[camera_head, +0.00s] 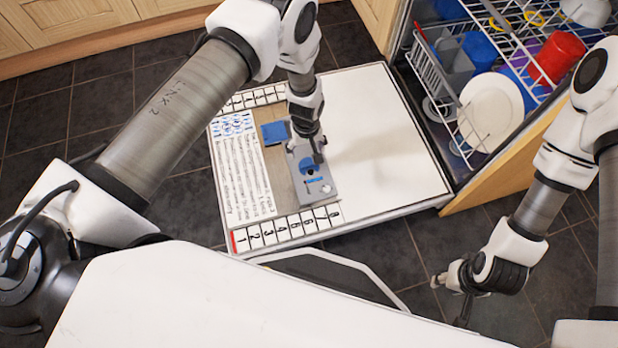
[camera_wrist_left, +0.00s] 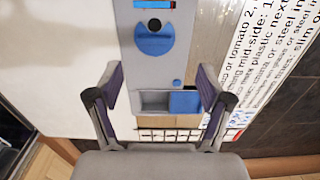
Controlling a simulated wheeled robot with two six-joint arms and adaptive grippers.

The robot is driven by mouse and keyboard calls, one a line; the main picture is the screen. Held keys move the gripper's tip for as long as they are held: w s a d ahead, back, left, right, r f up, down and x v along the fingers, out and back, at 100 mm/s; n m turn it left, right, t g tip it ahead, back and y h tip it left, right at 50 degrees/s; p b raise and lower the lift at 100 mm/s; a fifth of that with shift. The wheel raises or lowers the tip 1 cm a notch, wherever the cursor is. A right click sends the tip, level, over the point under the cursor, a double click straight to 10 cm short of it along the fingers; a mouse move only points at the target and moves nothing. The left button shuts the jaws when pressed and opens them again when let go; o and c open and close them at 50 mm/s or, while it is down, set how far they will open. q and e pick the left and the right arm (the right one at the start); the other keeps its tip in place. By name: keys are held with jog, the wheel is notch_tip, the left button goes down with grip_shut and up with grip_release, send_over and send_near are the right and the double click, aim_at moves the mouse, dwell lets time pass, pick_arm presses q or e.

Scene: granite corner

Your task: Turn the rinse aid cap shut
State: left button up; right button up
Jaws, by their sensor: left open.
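The blue round rinse aid cap (camera_head: 308,168) sits on the grey dispenser (camera_head: 323,187) set in the open dishwasher door. In the left wrist view the cap (camera_wrist_left: 150,43) is at the top middle, beyond the fingertips, with a dark round spot on its upper edge. My left gripper (camera_head: 306,152) is over the dispenser, and in its wrist view (camera_wrist_left: 158,72) the fingers are wide apart with nothing between them. I cannot tell how the cap is turned. My right gripper (camera_head: 452,290) hangs at the lower right, away from the door; its fingers are too small to read.
An open detergent compartment (camera_wrist_left: 154,100) with a blue lid (camera_head: 275,133) lies beside the cap. The door (camera_head: 385,150) is otherwise flat and bare on the right. A loaded dish rack (camera_head: 440,85) with a white plate (camera_head: 490,110) and a red cup (camera_head: 556,57) stands at upper right.

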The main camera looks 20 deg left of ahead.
aim_at(309, 164)
pick_arm(q)
jog(key=shift+w+d+f, duration=0.2)
jog(key=shift+w+f, duration=0.15)
jog(key=shift+f, duration=0.35)
jog(key=shift+d+f+b, duration=0.1)
jog(key=shift+f+b, duration=0.1)
jog(key=shift+b, duration=0.1)
notch_tip(309, 164, down, 7)
jog(key=b, duration=0.3)
jog(key=shift+r, duration=0.15)
pick_arm(e)
notch_tip(309, 164, down, 5)
jog(key=shift+r, duration=0.1)
pick_arm(q)
jog(key=c, duration=1.2)
